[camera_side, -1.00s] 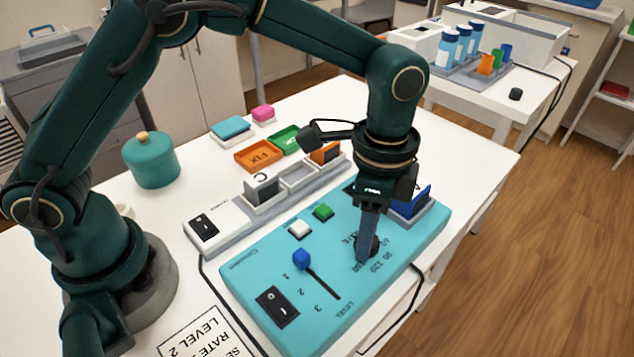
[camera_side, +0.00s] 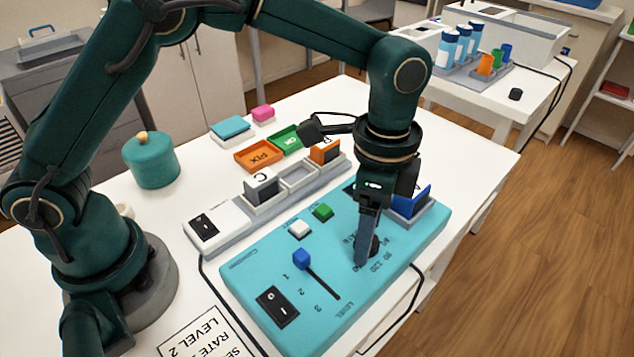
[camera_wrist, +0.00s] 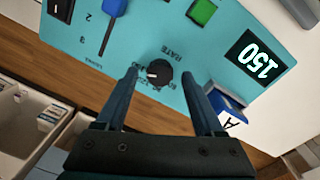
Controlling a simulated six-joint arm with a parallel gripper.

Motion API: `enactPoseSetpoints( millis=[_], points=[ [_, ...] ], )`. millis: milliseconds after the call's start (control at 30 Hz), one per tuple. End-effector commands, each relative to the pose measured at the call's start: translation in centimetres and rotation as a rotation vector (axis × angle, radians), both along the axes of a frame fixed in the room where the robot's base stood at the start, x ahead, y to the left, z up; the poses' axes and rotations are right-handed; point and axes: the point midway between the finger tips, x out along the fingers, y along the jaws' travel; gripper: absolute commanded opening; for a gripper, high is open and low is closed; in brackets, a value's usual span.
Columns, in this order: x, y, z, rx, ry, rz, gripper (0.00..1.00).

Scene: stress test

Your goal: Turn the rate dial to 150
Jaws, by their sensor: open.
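The rate dial (camera_wrist: 160,72) is a round black knob with a white mark, on the turquoise panel (camera_wrist: 110,52). In the wrist view its mark points left. The display (camera_wrist: 255,58) on the panel reads 150. My gripper (camera_wrist: 159,77) is open, with one fingertip on each side of the dial and a visible gap to each. I cannot tell how far down the fingertips reach around it. In the side view my gripper (camera_side: 364,258) points down at the panel and partly hides the dial (camera_side: 375,246) and its printed scale.
A blue slider knob (camera_side: 302,258) stands near level 1. White (camera_side: 299,229) and green (camera_side: 323,211) buttons and a black rocker switch (camera_side: 277,307) are on the panel. A blue-and-white block (camera_side: 411,203) sits close beside my gripper. A printed card (camera_side: 208,338) lies at the front.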

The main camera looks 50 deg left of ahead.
Motion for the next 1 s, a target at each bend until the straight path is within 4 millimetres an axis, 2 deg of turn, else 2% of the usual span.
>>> enactPoseSetpoints(
  millis=[100, 300, 733, 867, 1000],
  points=[
    [0.2, 0.0, 1.7, -0.003, -0.006, 0.0, 0.7],
    [0.3, 0.1, 4.0, -0.002, -0.004, 0.0, 0.7],
    [0.5, 0.4, 4.7, -0.004, -0.007, 0.01, 0.7],
    [1.3, 1.4, 7.2, -0.033, -0.068, 0.048, 0.7],
    [0.9, 4.2, 11.0, -0.062, -0.145, 0.125, 0.7]
  ],
)
